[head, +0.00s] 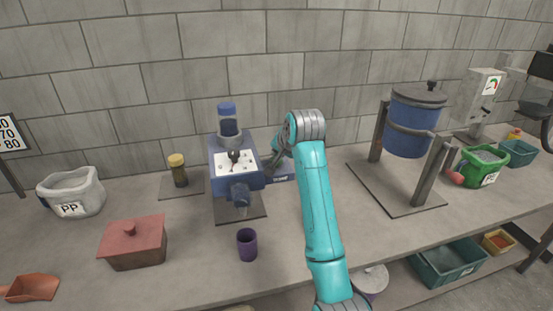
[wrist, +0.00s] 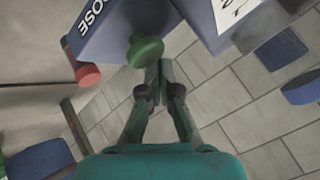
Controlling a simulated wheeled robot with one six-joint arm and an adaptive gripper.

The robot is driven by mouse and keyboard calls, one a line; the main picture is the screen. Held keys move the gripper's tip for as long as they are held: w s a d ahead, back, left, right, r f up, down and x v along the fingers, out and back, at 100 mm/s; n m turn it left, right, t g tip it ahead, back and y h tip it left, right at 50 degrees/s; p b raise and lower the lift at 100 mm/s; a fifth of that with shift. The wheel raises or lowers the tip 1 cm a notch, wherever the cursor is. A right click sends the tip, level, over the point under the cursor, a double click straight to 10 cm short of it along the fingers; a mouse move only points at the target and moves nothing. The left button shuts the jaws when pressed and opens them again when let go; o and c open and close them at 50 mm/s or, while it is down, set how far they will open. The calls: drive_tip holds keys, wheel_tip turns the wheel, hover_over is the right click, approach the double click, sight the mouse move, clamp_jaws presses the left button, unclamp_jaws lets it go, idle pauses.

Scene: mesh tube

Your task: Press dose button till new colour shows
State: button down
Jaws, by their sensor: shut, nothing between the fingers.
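A blue box with a "DOSE" label (wrist: 90,22) is at the top of the wrist view. A round green button (wrist: 146,52) sticks out from it. My gripper (wrist: 160,66) is shut and empty, its fingertips right beside the green button in the picture; I cannot tell whether they touch it. In the head view my gripper (head: 274,166) is at the right side of the blue machine (head: 235,178), by a small blue box (head: 283,171), and the button is hidden there. The machine has a white front panel (head: 222,162) and a clear-looking cylinder with blue (head: 228,118) on top.
A red knob (wrist: 88,76) is left of the button in the wrist view. A purple cup (head: 247,244) stands before the machine. A dark jar (head: 178,170), red lidded box (head: 135,245) and PP bag (head: 72,192) are left. A blue drum (head: 411,125) on a stand is right.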

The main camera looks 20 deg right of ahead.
drive_tip(key=shift+f, duration=0.55)
idle(0.7)
drive_tip(key=shift+r, duration=1.25)
drive_tip(key=shift+r, duration=0.15)
drive_tip(key=shift+r, duration=2.35)
